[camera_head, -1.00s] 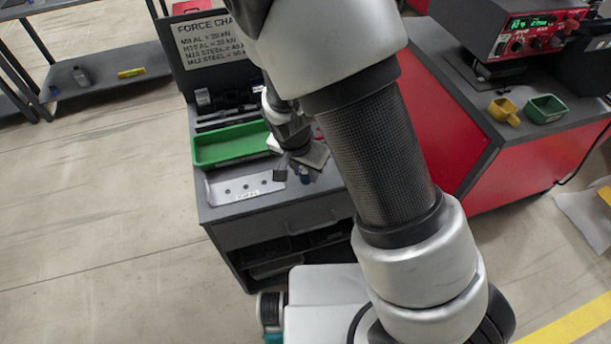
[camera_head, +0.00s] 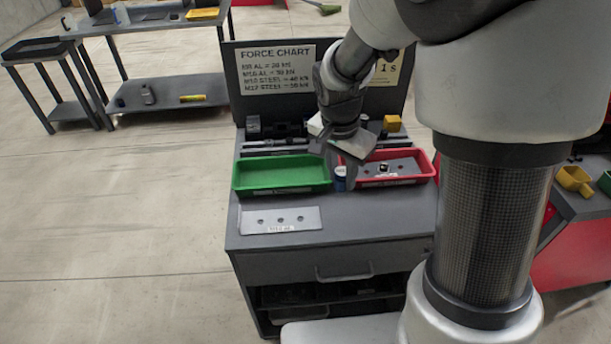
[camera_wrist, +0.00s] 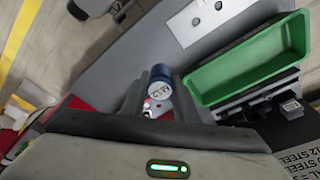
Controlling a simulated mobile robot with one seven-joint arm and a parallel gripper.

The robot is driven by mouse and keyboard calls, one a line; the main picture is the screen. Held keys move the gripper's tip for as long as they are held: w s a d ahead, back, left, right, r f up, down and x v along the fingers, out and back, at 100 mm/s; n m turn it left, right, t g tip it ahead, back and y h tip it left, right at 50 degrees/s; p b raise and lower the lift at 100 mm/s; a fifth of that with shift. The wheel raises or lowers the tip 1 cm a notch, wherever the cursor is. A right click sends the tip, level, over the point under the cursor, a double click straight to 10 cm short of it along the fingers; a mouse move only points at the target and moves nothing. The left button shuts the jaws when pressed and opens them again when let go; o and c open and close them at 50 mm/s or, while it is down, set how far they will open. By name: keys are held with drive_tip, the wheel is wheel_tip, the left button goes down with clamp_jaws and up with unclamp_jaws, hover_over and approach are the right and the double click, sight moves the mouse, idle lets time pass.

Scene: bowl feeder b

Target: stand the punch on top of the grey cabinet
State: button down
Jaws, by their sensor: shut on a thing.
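The punch appears to be the small blue cylinder with a pale, marked end (camera_wrist: 160,82), seen between my fingers in the wrist view. In the head view its blue side (camera_head: 341,180) shows just below my gripper (camera_head: 340,168). My gripper is shut on it, over the bench top between the green and red trays. Whether the punch touches the surface I cannot tell. The grey cabinet seems to be the grey drawer unit (camera_head: 300,262) under this top, with a handle on its front.
A green tray (camera_head: 282,187) lies left of my gripper and a red tray (camera_head: 425,172) right. A plate with holes (camera_head: 262,221) lies at the front left. A force chart board (camera_head: 275,105) stands behind. The front right of the top is clear. A shelf table (camera_head: 170,107) stands far left.

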drive_tip(key=shift+w+d+f, duration=0.1)
drive_tip(key=shift+w+f, duration=0.05)
drive_tip(key=shift+f, duration=0.05)
wheel_tip(320, 180, down, 9)
drive_tip(key=shift+f+b, duration=0.15)
drive_tip(key=shift+b, duration=0.9)
drive_tip(key=shift+f, duration=0.1)
drive_tip(key=shift+f, duration=0.15)
drive_tip(key=c, duration=1.4)
unclamp_jaws()
